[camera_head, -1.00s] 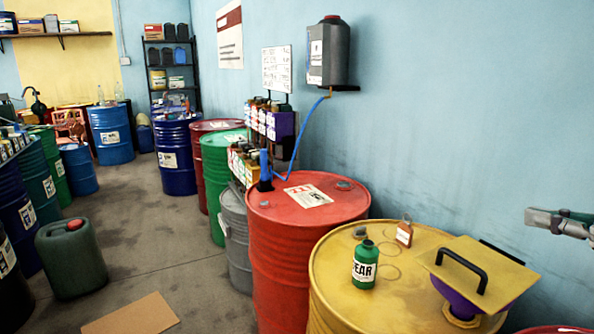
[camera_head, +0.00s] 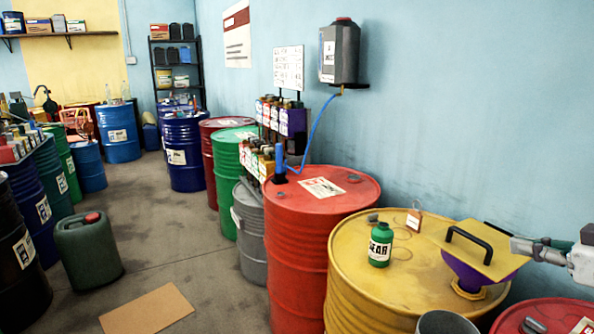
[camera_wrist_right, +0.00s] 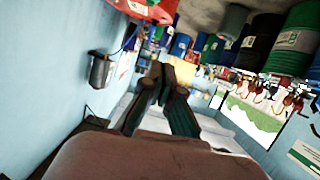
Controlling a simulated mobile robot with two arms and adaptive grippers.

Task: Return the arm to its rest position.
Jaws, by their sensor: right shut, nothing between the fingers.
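My right gripper (camera_head: 520,245) is at the right edge of the head view, beside the blue wall and just beyond the yellow plate with a black handle. It is shut and empty. In the right wrist view its two dark fingers (camera_wrist_right: 163,82) meet at the tips with nothing between them. My left gripper is not in the head view. A green bottle (camera_head: 381,245) stands upright on the yellow drum (camera_head: 398,285). A purple funnel (camera_head: 478,272) under the yellow plate (camera_head: 488,249) stands on the same drum.
A red drum (camera_head: 315,230) stands left of the yellow one, and another red drum (camera_head: 545,318) is at the lower right. A grey canister (camera_head: 339,52) hangs on the wall with a blue hose.

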